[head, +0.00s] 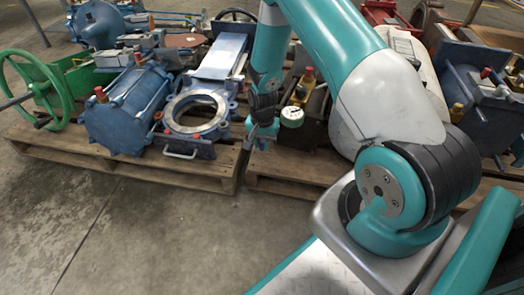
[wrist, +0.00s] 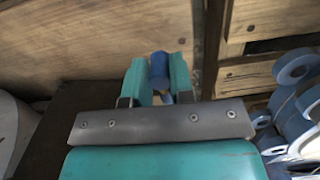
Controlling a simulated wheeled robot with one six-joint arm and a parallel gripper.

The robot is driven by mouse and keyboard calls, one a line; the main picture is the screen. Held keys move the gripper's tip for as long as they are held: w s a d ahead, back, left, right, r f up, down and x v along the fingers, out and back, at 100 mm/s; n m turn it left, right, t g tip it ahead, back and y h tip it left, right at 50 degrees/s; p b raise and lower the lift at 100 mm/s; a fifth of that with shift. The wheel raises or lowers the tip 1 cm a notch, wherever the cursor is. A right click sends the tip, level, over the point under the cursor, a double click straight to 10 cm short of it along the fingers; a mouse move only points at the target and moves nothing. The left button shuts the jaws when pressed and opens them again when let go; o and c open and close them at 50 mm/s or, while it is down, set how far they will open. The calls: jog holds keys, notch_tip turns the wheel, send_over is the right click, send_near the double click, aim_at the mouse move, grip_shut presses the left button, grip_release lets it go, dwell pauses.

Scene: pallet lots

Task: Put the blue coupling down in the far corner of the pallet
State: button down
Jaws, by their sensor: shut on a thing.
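My gripper (head: 262,134) hangs down at the front edge of the pallets in the head view. In the wrist view its two teal fingers (wrist: 159,80) are shut on the blue coupling (wrist: 159,66), a small blue cylinder whose end shows between the fingertips. I cannot make out the coupling clearly in the head view. A wooden pallet (head: 215,181) lies to the left of and below my gripper, and a second wooden pallet (head: 280,187) lies to the right. I cannot tell which pallet is meant. The far corners are hidden by machine parts and my arm.
The left pallet carries a blue cylinder (head: 128,110), a ring-shaped gate valve (head: 197,108) and a green handwheel (head: 35,88). A round gauge (head: 292,116) stands just right of my gripper. Blue flanged parts (wrist: 296,68) show at the wrist view's right. Concrete floor (head: 150,240) in front is clear.

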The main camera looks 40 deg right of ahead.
aim_at(262, 142)
notch_tip(262, 142, down, 2)
jog(key=shift+f+b, duration=0.1)
jog(key=shift+b, duration=0.2)
jog(key=c, duration=1)
grip_release()
jog(key=shift+r, duration=0.2)
notch_tip(262, 142, up, 12)
jog(key=p, duration=0.7)
jog(key=shift+f, duration=0.1)
jog(key=s+a+r+n+y, duration=0.1)
jog(key=s+a+r+n, duration=0.25)
jog(key=a+r, duration=0.55)
jog(key=s+a+r+n+y, duration=0.1)
jog(key=s+a+r+n, duration=0.35)
jog(key=r, duration=0.75)
jog(key=s+a+r+n+y, duration=0.1)
jog(key=s+a+r+n, duration=0.3)
jog(key=s, duration=0.3)
jog(key=s+a+r+n+y, duration=0.1)
jog(key=s+a+r+n, duration=0.4)
jog(key=s, duration=0.3)
jog(key=shift+s+a+r+n, duration=0.2)
jog(key=shift+a+n, duration=0.1)
jog(key=shift+a, duration=0.4)
